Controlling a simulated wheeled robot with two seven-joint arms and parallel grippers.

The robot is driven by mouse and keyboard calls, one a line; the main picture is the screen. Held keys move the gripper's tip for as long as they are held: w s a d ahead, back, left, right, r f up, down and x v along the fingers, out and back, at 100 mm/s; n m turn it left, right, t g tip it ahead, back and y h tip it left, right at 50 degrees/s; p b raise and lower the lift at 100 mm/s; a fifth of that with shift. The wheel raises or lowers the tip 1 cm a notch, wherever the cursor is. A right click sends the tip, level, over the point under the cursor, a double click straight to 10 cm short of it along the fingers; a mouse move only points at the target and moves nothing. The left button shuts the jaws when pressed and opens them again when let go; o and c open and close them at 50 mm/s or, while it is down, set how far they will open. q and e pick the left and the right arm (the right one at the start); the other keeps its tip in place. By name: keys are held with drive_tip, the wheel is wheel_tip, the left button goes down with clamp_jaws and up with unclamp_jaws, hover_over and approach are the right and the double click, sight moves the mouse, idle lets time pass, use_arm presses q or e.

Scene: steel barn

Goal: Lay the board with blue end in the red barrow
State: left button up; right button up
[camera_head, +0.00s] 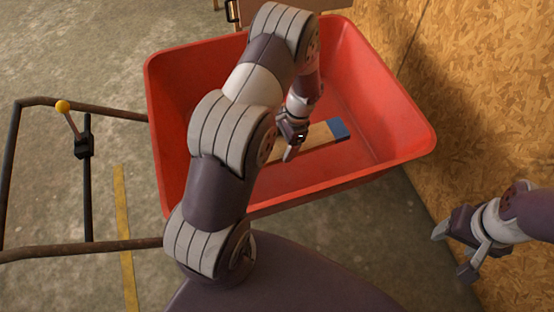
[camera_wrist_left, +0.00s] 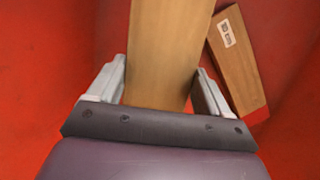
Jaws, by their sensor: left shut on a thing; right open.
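The red barrow (camera_head: 385,95) fills the middle of the head view. The board with the blue end (camera_head: 322,143) is inside the barrow's outline, its blue end pointing right. My left gripper (camera_head: 290,148) is down within the barrow and shut on this board. In the left wrist view the held plank (camera_wrist_left: 165,50) runs up between the two fingers; its blue end is not visible there. Whether it touches the barrow floor cannot be told. My arm hides part of the barrow. My right gripper (camera_head: 455,252) is open and empty, outside the barrow at the lower right.
A second wooden piece with a white label (camera_wrist_left: 236,60) lies in the barrow beside the held plank. A chipboard wall (camera_head: 490,90) rises at the right.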

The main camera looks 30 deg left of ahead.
sight(279, 170)
use_arm(q)
drive_tip(key=shift+m, duration=0.3)
drive_tip(key=b+x, duration=0.1)
drive_tip(key=x, duration=0.2)
drive_tip(key=w+b+x, duration=0.1)
drive_tip(key=b+x, duration=0.1)
drive_tip(key=x, duration=0.2)
drive_tip(key=w+d+b+x, duration=0.1)
drive_tip(key=x, duration=0.3)
drive_tip(key=shift+w+d+f+b, duration=0.1)
drive_tip(key=shift+w+f+b, duration=0.1)
drive_tip(key=shift+f+b, duration=0.25)
use_arm(e)
wheel_tip(279, 170, down, 7)
drive_tip(key=shift+r, duration=0.2)
use_arm(q)
drive_tip(key=shift+f, duration=0.1)
